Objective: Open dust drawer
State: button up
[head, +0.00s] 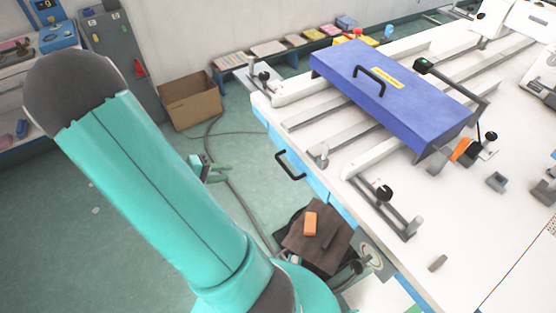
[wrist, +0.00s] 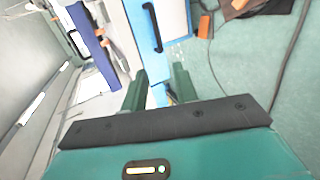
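The dust drawer has a light blue front (head: 318,186) with a black bar handle (head: 290,164), set in the side of the white table. The drawer looks shut. In the wrist view the blue front (wrist: 172,22) and the black handle (wrist: 152,27) are upper middle, ahead of my fingers. My gripper (head: 217,171) is left of the handle in the head view, apart from it and partly hidden behind my arm. In the wrist view my gripper (wrist: 160,92) has its two green fingers spread, with nothing held between them.
A purple-blue case (head: 395,95) lies on rails on the white table (head: 470,235). A cardboard box (head: 190,101) stands on the floor at the back. An orange block (head: 310,223) lies on a brown cloth (head: 320,248) below the drawer. A cable crosses the green floor.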

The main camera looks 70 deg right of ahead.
aim_at(281, 161)
jog(key=s+d+f+h, duration=0.1)
jog(key=s+d+f, duration=0.2)
jog(key=s+d, duration=0.1)
jog(key=s+d+f+h, duration=0.1)
jog(key=s+d+f, duration=0.2)
jog(key=s+d, duration=0.2)
jog(key=s+d+f+g, duration=0.1)
jog(key=s+d+f, duration=0.2)
jog(key=d, duration=0.4)
jog(key=shift+s+f+h, duration=0.35)
jog(key=shift+s+h, duration=0.05)
jog(key=shift+s, duration=0.25)
jog(key=shift+c, duration=0.4)
grip_shut()
